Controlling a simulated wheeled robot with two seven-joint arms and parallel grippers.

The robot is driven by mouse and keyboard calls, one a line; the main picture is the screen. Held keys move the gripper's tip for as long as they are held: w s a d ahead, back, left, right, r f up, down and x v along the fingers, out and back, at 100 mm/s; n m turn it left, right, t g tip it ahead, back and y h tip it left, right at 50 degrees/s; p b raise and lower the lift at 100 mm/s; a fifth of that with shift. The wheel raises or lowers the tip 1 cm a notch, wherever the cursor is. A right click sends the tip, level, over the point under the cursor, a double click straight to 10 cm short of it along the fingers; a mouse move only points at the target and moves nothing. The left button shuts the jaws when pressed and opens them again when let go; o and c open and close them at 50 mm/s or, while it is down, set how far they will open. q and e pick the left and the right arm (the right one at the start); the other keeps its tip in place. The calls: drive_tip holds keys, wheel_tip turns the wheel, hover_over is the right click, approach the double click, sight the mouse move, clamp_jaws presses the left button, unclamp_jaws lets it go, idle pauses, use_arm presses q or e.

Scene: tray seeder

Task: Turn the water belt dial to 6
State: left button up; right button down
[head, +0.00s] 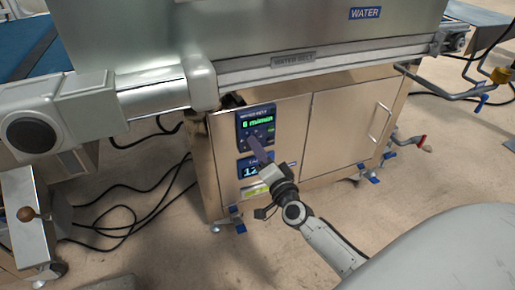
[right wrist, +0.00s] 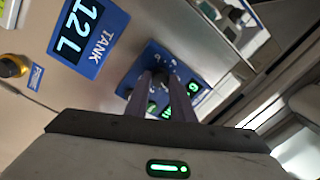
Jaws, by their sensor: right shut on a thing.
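The water belt panel (head: 243,121) is a dark blue plate on the front of the steel cabinet. Its green display (head: 258,123) appears to read 6 m/min. In the right wrist view the panel (right wrist: 132,78) is tilted, and a 6 shows at its right side. My right gripper (head: 252,142) reaches up to the lower part of the panel. In the right wrist view its two fingers (right wrist: 162,78) are shut on the small dark dial, which they mostly hide. The dial's pointer cannot be made out. My left gripper is not in view.
Just below is the tank display (head: 254,165), reading 12 L in the right wrist view (right wrist: 88,28). A yellow-and-black knob (right wrist: 12,66) is nearby there. The water belt rail (head: 300,68) overhangs the cabinet. A cabinet door with a handle (head: 379,122) is at right. Cables lie on the floor at left.

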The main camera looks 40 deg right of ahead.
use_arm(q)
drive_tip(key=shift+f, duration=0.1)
use_arm(e)
drive_tip(key=shift+f, duration=0.1)
drive_tip(key=c, duration=1.5)
unclamp_jaws()
drive_tip(key=shift+c, duration=0.2)
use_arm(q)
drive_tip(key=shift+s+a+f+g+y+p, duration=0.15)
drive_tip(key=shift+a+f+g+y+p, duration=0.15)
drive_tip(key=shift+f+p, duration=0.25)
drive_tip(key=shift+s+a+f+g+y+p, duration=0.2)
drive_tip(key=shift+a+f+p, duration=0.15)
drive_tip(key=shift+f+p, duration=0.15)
use_arm(e)
drive_tip(key=v, duration=1)
drive_tip(key=shift+s, duration=0.2)
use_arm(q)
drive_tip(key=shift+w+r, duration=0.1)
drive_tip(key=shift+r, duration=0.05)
